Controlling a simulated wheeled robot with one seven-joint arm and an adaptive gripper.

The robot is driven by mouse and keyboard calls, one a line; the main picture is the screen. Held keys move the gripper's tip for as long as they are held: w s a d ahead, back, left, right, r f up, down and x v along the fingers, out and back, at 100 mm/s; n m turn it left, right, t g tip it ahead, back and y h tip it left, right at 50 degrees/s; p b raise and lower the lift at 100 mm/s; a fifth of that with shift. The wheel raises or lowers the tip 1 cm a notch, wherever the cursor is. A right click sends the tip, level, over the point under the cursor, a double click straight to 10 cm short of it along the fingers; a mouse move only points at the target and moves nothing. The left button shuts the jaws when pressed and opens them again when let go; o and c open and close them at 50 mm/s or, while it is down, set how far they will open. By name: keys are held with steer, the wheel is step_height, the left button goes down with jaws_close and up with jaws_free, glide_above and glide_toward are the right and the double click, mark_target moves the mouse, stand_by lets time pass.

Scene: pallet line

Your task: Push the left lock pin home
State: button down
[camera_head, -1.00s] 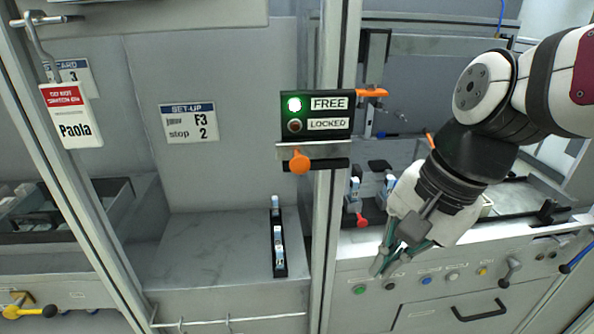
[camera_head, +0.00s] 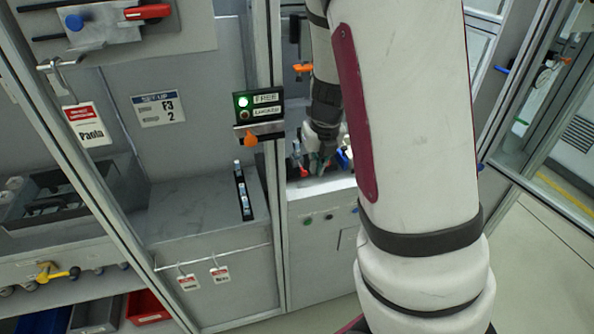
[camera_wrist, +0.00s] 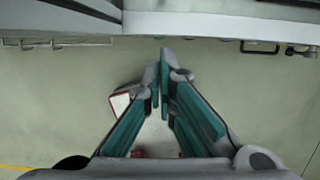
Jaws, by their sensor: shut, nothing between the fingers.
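My gripper (camera_head: 318,166) is in the head view beside the worktop behind the frame post, partly hidden by my arm. In the wrist view its green-padded fingers (camera_wrist: 160,66) are shut with nothing between them. The fingers point toward the edge of a pale machine front. A small red part (camera_head: 303,172) shows just left of my gripper, and a blue part (camera_head: 343,158) just right of it. I cannot tell which small part is the left lock pin, or whether my gripper touches it. The indicator box (camera_head: 259,104) has its green FREE lamp lit; the LOCKED lamp is dark.
An orange knob (camera_head: 250,139) sits under the box. An upright frame post (camera_head: 278,200) stands left of my gripper. A black rack (camera_head: 243,195) with small parts lies on the left bench. Hanging tags (camera_head: 88,124) and a rail (camera_head: 210,257) are farther left. Open floor (camera_head: 545,265) lies right.

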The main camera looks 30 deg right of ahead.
mark_target(303, 171)
steer(key=b+x, duration=0.3)
steer(key=x, duration=0.7)
steer(key=shift+w+f, duration=0.1)
steer(key=shift+f, duration=0.1)
steer(key=shift+w+d+r+p, duration=0.1)
steer(key=shift+w+d+p, duration=0.1)
steer(key=shift+w, duration=0.35)
steer(key=shift+w+d+r+p, duration=0.1)
steer(key=shift+w+d, duration=0.05)
steer(key=shift+w, duration=0.45)
steer(key=shift+w+d, duration=0.2)
steer(key=shift+w, duration=0.5)
steer(key=shift+w, duration=0.1)
steer(key=w, duration=0.1)
steer(key=w+d, duration=0.1)
steer(key=w, duration=0.1)
steer(key=shift+f+b, duration=0.1)
steer(key=shift+b, duration=0.2)
steer(key=shift+w, duration=0.1)
